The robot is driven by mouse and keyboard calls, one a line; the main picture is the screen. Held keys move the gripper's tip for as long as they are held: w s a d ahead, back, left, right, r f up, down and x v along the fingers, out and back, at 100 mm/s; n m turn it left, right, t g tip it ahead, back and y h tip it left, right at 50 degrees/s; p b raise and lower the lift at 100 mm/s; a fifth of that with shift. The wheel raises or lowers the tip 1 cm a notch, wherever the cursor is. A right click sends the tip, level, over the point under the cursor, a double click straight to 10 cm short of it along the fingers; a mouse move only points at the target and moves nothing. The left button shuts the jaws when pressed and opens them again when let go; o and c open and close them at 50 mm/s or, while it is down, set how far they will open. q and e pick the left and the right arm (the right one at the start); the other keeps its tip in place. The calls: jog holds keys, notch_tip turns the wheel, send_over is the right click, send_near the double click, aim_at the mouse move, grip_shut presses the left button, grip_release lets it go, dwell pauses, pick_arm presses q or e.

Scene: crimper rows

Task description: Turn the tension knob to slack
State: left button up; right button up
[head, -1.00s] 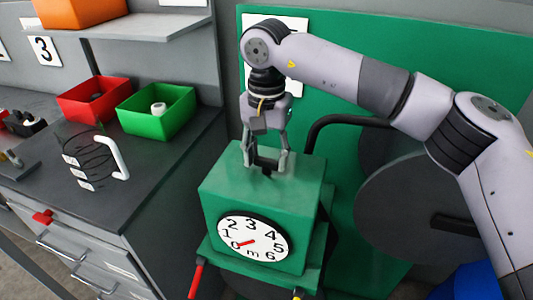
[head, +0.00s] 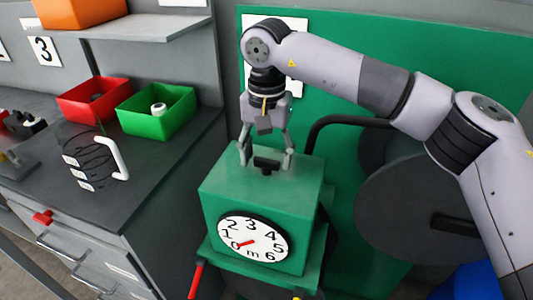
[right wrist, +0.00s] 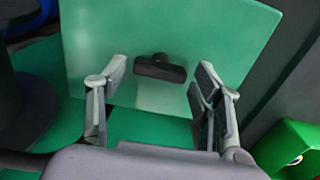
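The tension knob, a black bar-shaped handle (head: 266,165), sits on top of the green machine box (head: 235,190). In the right wrist view the knob (right wrist: 160,69) lies between the fingers, with a gap on each side. My right gripper (head: 266,158) is open above the box top, its fingers spread on either side of the knob; it also shows in the right wrist view (right wrist: 160,85). The white dial (head: 254,239) on the box front reads 0 to 6, its red needle pointing low left near 0. My left gripper is not in view.
A grey bench (head: 150,170) at left holds a red bin (head: 92,105), a green bin (head: 150,122) and a wire coil with labels (head: 92,158). A large dark reel (head: 405,210) stands right of the box. A red lever (head: 196,280) sticks out below the box.

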aim_at(267, 159)
jog(key=shift+o, duration=0.3)
jog(key=shift+r, duration=0.15)
notch_tip(267, 159, up, 12)
jog(key=shift+f, duration=0.2)
jog(key=shift+r, duration=0.1)
